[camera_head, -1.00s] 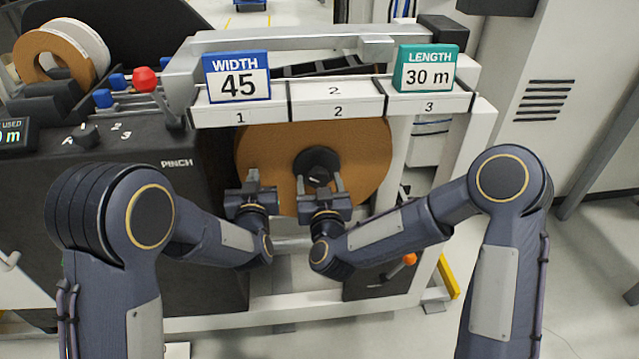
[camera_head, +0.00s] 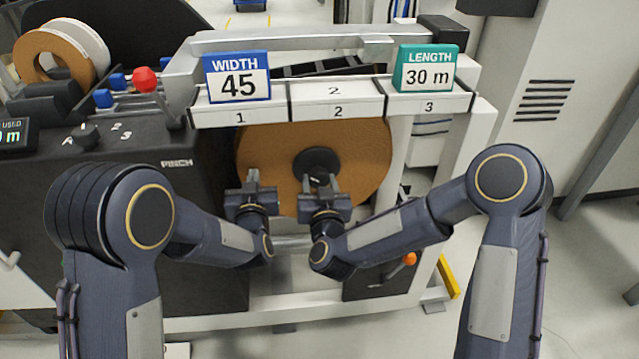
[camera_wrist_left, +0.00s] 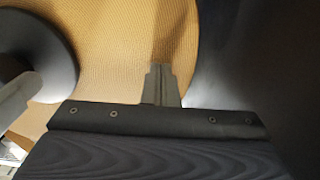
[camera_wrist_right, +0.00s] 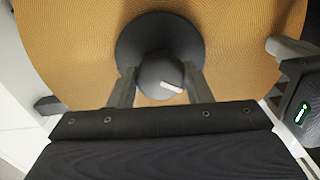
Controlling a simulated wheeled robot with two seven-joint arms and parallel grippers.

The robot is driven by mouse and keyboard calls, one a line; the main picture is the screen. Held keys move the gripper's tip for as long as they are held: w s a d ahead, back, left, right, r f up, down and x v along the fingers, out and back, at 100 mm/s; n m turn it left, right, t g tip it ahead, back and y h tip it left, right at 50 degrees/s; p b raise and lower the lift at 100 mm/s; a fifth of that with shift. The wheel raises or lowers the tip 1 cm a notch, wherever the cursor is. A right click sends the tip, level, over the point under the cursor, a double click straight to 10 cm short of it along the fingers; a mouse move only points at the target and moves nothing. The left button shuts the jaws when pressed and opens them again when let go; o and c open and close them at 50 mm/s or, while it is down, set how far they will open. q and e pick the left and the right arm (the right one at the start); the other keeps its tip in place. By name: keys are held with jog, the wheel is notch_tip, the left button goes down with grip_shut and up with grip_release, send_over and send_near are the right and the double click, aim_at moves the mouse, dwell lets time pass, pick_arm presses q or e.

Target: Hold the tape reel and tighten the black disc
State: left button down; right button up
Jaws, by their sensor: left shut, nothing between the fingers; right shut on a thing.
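The brown tape reel (camera_head: 365,165) hangs upright under the numbered shelf, its flat face toward me. The black disc (camera_head: 316,158) sits at its centre, with a round knob and a white mark in the right wrist view (camera_wrist_right: 158,68). My right gripper (camera_head: 319,182) is shut on the disc's knob, one finger on each side. My left gripper (camera_head: 252,174) is shut and empty, its fingers together at the reel's left part. In the left wrist view its fingertips (camera_wrist_left: 161,72) overlap the reel's face; whether they touch it I cannot tell.
A WIDTH 45 sign (camera_head: 238,77) and a LENGTH 30 m sign (camera_head: 427,68) stand on the shelf above the reel. A black machine housing (camera_head: 130,150) is on the left. A white frame post (camera_head: 396,150) stands right of the reel.

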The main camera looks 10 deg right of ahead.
jog(key=m, duration=0.6)
jog(key=shift+a, duration=0.1)
pick_arm(q)
jog(key=shift+w+r, duration=0.1)
pick_arm(e)
jog(key=m, duration=0.4)
jog(key=shift+m, duration=0.4)
jog(key=shift+r, duration=0.1)
jog(key=o, duration=1)
jog(key=s, duration=1.2)
jog(key=shift+s, duration=0.1)
pick_arm(q)
jog(key=s+b, duration=0.1)
jog(key=s, duration=0.7)
pick_arm(e)
jog(key=shift+f, duration=0.8)
